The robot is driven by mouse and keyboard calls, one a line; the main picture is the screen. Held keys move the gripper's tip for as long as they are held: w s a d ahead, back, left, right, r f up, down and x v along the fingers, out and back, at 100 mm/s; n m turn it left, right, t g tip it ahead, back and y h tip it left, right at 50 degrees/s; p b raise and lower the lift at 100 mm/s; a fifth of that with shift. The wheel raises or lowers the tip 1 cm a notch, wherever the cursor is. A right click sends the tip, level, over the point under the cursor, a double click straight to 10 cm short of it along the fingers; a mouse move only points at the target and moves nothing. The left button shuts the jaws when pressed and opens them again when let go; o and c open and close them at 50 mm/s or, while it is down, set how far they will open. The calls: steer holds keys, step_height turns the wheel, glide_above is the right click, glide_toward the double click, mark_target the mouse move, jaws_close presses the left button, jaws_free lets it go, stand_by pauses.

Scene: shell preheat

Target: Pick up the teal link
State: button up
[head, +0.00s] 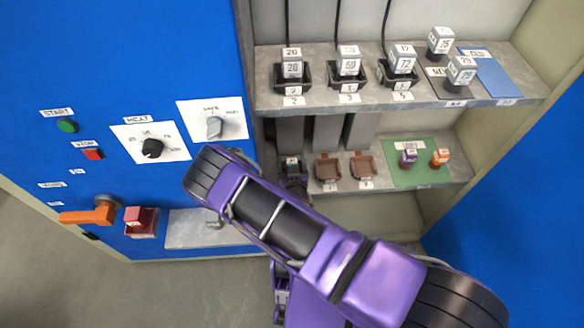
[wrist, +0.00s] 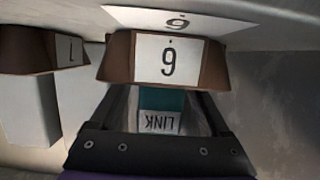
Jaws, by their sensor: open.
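The teal link (wrist: 160,99) shows in the wrist view as a teal block with a white LINK label that reads upside down. It lies between the two dark fingers of my gripper (wrist: 160,112), with visible space to either side. My gripper is open. A brown holder with a numbered label (wrist: 168,59) is right beyond the link and hides part of what is behind; I cannot tell whether they touch. In the head view my purple arm reaches to the lower shelf, and I cannot make out the teal link there.
A second brown holder (wrist: 28,50) stands at the left in the wrist view. In the head view, a green mat (head: 420,178) with purple and orange blocks lies right on the lower shelf. The upper shelf (head: 330,99) overhangs with dark holders. A blue control panel (head: 90,70) stands left.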

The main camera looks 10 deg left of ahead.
jaws_close()
stand_by(0.4)
